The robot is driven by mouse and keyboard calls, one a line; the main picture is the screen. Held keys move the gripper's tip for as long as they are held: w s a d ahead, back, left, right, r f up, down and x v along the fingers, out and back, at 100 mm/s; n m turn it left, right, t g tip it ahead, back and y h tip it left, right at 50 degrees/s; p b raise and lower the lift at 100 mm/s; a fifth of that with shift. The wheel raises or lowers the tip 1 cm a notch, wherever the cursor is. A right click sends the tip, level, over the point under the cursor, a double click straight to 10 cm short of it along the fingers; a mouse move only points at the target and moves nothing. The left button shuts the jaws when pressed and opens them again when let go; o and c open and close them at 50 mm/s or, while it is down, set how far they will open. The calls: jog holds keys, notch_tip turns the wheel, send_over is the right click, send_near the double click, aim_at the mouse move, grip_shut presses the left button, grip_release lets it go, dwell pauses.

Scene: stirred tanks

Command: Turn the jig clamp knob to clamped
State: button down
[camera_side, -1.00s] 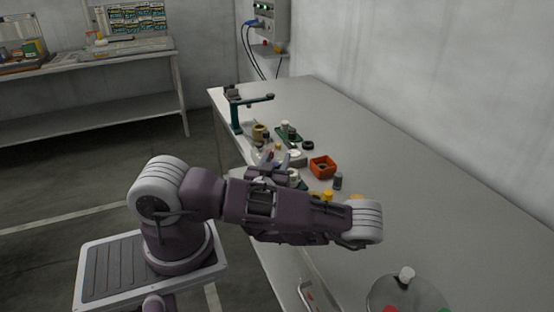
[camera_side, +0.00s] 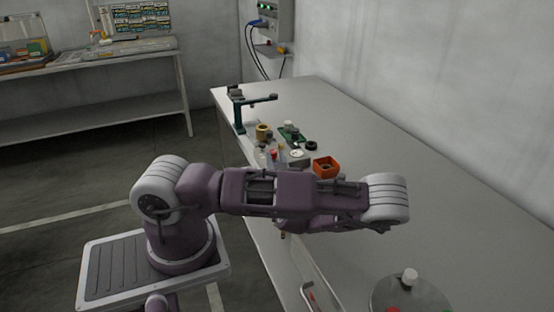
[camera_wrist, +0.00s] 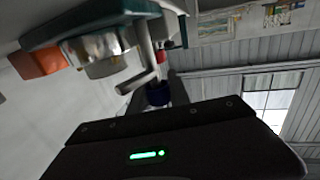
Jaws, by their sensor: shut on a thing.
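In the wrist view, which looks upside down, the dark body of my gripper (camera_wrist: 157,96) fills the bottom. A dark blue knob-like piece (camera_wrist: 158,92) sits between its fingertips, and the jaws are shut on it. A pale bent bar (camera_wrist: 143,78) lies right beside it; I cannot tell whether they are joined. A green part (camera_wrist: 90,22) with a shiny metal cylinder (camera_wrist: 100,52) is close by at the upper left. In the side view my arm hides the gripper. A green fixture (camera_side: 291,133) with a light cylinder lies on the bench. I cannot read the knob's setting.
An orange open box (camera_side: 326,166) stands just beyond my arm. A teal stand (camera_side: 240,115), a brass-coloured ring (camera_side: 263,131) and a black ring (camera_side: 311,145) are farther back. A round container (camera_side: 410,290) is near the front. The bench's right side is clear.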

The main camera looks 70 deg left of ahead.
jog(key=c, duration=1.2)
grip_release()
jog(key=v, duration=0.7)
